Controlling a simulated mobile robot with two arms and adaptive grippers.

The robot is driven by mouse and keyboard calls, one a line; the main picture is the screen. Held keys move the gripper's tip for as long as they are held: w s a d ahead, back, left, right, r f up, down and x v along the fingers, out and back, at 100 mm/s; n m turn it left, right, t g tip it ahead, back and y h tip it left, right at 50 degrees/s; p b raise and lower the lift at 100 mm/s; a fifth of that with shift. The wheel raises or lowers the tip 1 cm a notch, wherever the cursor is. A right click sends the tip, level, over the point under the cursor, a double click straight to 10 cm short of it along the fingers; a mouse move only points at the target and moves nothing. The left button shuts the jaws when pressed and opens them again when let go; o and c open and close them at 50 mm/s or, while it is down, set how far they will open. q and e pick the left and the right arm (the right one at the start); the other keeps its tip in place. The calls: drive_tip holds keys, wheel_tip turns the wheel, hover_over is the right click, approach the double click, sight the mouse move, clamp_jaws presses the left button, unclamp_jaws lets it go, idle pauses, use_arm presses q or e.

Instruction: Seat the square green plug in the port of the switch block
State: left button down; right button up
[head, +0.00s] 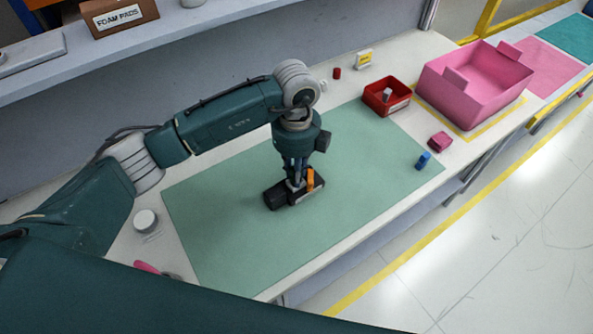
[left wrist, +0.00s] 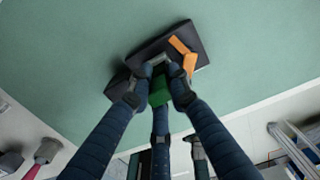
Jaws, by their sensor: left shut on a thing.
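The black switch block (head: 278,196) lies on the green mat, with an orange part (head: 310,179) standing up from it. In the left wrist view the block (left wrist: 193,38) and its orange part (left wrist: 181,46) show beyond the fingertips. My left gripper (head: 296,181) points down at the block. In the left wrist view its fingers (left wrist: 160,80) are shut on the green plug (left wrist: 159,92), close to a grey part on the block. The port is hidden, and I cannot tell whether the plug is inside it. My right gripper is not in view.
The green mat (head: 225,235) has free room around the block. A red bin (head: 376,107), a pink crate (head: 457,98), a pink piece (head: 440,141) and a blue piece (head: 423,160) are to the right. A white round object (head: 145,220) is at the left.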

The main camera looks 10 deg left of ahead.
use_arm(q)
drive_tip(key=shift+f, duration=0.3)
drive_tip(key=c, duration=1.5)
unclamp_jaws()
drive_tip(key=shift+c, duration=0.2)
wheel_tip(320, 180, up, 12)
